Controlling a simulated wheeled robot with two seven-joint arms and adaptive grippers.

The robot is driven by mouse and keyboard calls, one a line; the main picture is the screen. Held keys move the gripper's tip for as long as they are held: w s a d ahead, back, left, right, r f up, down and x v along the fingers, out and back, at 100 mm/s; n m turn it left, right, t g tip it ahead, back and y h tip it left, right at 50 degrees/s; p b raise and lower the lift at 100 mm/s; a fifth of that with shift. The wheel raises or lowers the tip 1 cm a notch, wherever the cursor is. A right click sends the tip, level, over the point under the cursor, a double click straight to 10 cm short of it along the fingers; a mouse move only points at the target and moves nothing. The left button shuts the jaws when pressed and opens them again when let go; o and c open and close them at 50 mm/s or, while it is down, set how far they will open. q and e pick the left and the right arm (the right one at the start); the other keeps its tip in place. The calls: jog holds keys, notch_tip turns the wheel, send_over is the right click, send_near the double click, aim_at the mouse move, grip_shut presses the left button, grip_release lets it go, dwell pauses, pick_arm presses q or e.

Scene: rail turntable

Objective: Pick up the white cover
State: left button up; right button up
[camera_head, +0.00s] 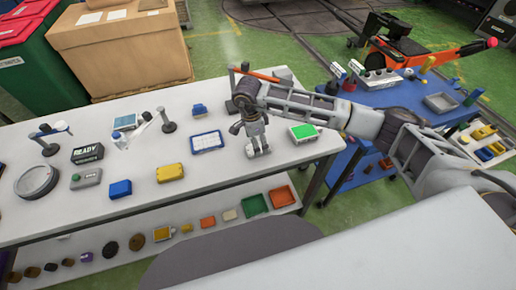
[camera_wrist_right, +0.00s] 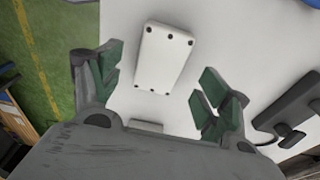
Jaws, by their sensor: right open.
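The white cover (camera_wrist_right: 163,56) is a flat rectangular plate with dark holes near its corners. In the right wrist view it lies on the light table top, ahead of and between the spread fingers, with a gap on both sides. My right gripper (camera_wrist_right: 160,88) is open and empty, with green finger pads. In the head view my right gripper (camera_head: 257,146) points down over the right part of the table; I cannot clearly make out the cover there. My left gripper is not in view.
The white table (camera_head: 225,185) also bears a green-topped box (camera_head: 303,132) right of the gripper, a blue-framed tray (camera_head: 206,142) left of it, and yellow (camera_head: 170,172) and blue (camera_head: 120,189) blocks. A dark fixture (camera_wrist_right: 290,115) stands right of the fingers in the wrist view.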

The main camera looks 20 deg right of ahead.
jog(key=shift+d+f, duration=0.15)
jog(key=shift+f, duration=1.35)
jog(key=shift+c, duration=0.3)
jog(key=c, duration=1.3)
jog(key=shift+o, duration=0.2)
jog(key=shift+r, duration=0.1)
notch_tip(320, 180, up, 10)
jog(key=b, duration=0.1)
